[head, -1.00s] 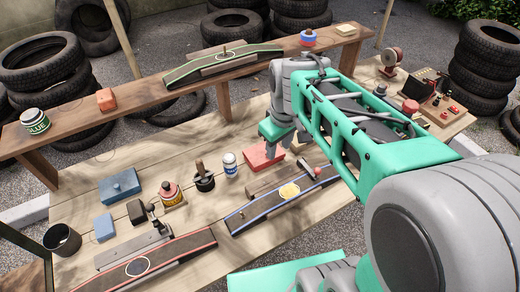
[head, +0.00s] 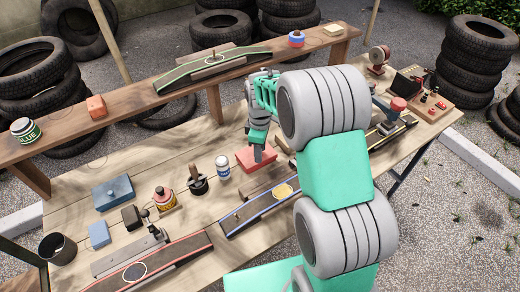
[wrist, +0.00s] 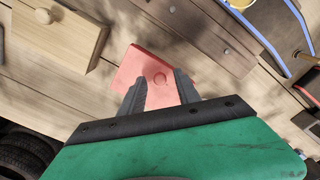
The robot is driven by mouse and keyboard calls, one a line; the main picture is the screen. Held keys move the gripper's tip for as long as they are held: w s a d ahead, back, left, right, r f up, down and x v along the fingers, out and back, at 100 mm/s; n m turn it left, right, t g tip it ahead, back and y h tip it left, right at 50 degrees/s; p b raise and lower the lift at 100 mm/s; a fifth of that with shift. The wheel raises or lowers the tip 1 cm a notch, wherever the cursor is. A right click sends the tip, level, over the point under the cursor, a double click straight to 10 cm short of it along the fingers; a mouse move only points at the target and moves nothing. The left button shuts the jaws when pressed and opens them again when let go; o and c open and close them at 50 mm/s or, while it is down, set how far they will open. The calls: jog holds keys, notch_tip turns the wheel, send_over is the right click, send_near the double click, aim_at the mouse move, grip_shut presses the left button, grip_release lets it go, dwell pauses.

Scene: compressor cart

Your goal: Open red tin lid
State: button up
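The red tin (head: 248,160) is a flat box on the workbench, right of the white and blue bottle, with its near part showing beside my gripper. In the wrist view the red tin (wrist: 132,68) shows a small round knob (wrist: 160,79) on its closed-looking lid. My gripper (wrist: 159,77) points down over the tin, its two dark fingers apart with nothing between them but the view of the knob. In the head view my gripper (head: 258,157) is at the tin. I cannot tell whether the fingertips touch it.
A blue tin (head: 118,191), a bottle (head: 223,168), a dark pot (head: 198,184) and a blue-edged ramp (head: 245,216) stand around on the workbench (head: 85,165). A pale wooden box with a knob (wrist: 55,42) is close beside the red tin. A raised shelf (head: 125,108) runs behind.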

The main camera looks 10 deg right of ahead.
jog(key=shift+c, duration=0.3)
grip_shut()
dwell(1.1)
